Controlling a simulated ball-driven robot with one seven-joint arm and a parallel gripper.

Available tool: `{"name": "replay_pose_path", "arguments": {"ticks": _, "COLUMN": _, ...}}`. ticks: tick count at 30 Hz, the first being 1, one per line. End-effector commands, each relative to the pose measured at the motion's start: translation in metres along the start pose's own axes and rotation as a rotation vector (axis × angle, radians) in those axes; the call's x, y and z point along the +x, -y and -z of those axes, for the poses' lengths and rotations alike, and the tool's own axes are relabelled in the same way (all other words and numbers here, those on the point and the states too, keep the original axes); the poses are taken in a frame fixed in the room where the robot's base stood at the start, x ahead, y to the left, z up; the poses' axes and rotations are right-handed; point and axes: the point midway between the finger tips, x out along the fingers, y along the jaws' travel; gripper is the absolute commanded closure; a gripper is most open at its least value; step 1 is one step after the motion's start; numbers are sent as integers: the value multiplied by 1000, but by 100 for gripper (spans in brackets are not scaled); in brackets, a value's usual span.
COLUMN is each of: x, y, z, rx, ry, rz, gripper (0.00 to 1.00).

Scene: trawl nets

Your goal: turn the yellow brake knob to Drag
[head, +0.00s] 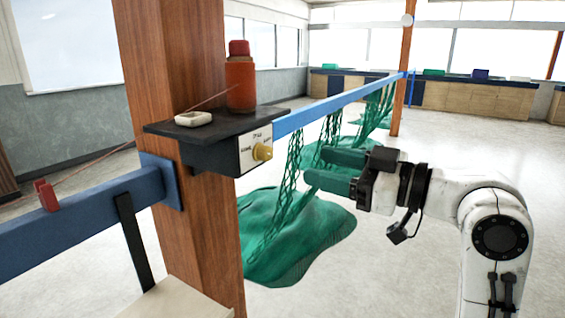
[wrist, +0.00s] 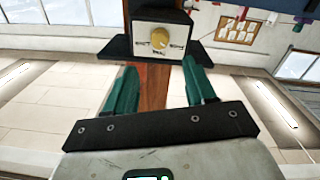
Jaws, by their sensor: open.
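The yellow brake knob (head: 262,152) sits on a white labelled plate (head: 247,146) on the front of a dark box (head: 210,158) fixed to the wooden post. In the wrist view the knob (wrist: 159,38) is ahead of the fingers and slightly above the gap between their tips. The plate's lettering is too small to read, and I cannot tell which label the knob points to. My gripper (head: 320,168), with green fingers, is open and empty. It is to the right of the knob, apart from it, facing the plate; its fingers also show in the wrist view (wrist: 159,76).
A dark shelf (head: 165,129) above the box holds a red-orange bottle (head: 240,86) and a small white dish (head: 194,119). The wooden post (head: 190,60) carries a blue rail (head: 340,102). Green nets (head: 290,235) hang and lie on the floor behind my gripper.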

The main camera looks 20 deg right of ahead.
Motion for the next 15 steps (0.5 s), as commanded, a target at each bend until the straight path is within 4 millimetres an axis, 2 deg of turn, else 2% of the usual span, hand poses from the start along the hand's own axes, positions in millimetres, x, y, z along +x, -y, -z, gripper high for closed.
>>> {"name": "replay_pose_path", "arguments": {"ticks": 5, "x": 23, "y": 1, "z": 1, "rx": 3, "ry": 2, "rz": 4, "gripper": 45}}
{"name": "replay_pose_path", "arguments": {"ticks": 15, "x": 83, "y": 1, "z": 0, "rx": 3, "ry": 4, "rz": 3, "gripper": 45}}
